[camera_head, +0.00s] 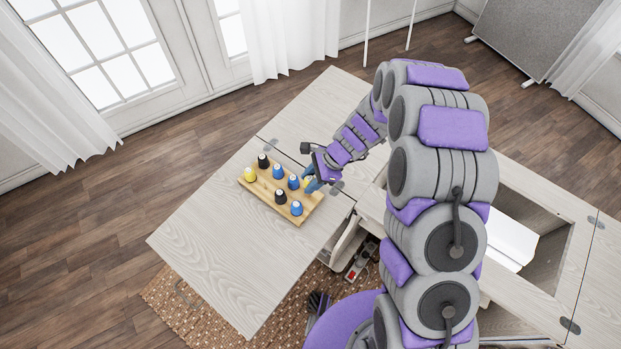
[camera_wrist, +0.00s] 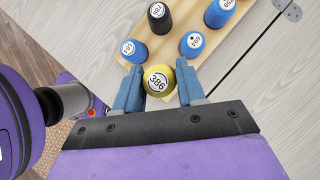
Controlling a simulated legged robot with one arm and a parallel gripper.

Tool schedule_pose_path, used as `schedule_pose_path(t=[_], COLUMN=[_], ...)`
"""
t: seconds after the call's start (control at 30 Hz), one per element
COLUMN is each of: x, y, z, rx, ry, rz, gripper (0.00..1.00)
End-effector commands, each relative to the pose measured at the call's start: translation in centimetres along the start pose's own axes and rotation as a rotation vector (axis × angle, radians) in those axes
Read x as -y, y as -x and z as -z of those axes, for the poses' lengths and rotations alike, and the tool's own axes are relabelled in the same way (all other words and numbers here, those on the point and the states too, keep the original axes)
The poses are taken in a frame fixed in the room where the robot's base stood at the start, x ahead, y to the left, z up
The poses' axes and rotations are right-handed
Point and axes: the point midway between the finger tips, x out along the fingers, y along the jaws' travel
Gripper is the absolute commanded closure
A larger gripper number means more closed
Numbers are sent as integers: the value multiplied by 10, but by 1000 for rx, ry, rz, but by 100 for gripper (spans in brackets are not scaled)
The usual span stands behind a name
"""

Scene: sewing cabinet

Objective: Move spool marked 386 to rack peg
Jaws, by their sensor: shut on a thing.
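The yellow spool marked 386 (camera_wrist: 158,80) is between the two blue fingers of my gripper (camera_wrist: 160,88) in the wrist view, label facing the camera. My gripper is shut on it. In the head view my gripper (camera_head: 311,184) is at the right edge of the wooden rack (camera_head: 262,184), and only a sliver of yellow shows by its fingers. The rack board also shows in the wrist view (camera_wrist: 234,38), just beyond the spool. I cannot tell whether the spool touches the rack. No bare peg is clearly visible.
The rack holds several blue and black spools and another yellow spool (camera_head: 249,174). A blue spool (camera_wrist: 192,44) and a blue spool (camera_wrist: 133,50) stand close to my fingers. The pale cabinet top (camera_head: 215,250) is clear in front of the rack.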

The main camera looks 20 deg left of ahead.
Motion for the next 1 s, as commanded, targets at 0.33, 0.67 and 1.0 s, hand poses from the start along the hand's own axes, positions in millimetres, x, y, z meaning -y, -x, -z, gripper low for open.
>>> schedule_pose_path(t=[0.33, 0.67, 1.0], x=[0, 0, 0], y=[0, -3, -11], z=[-1, 0, 5], rx=[0, 1, 2], ry=[0, 0, -1], rz=[0, 0, -1], gripper=[89, 89, 89])
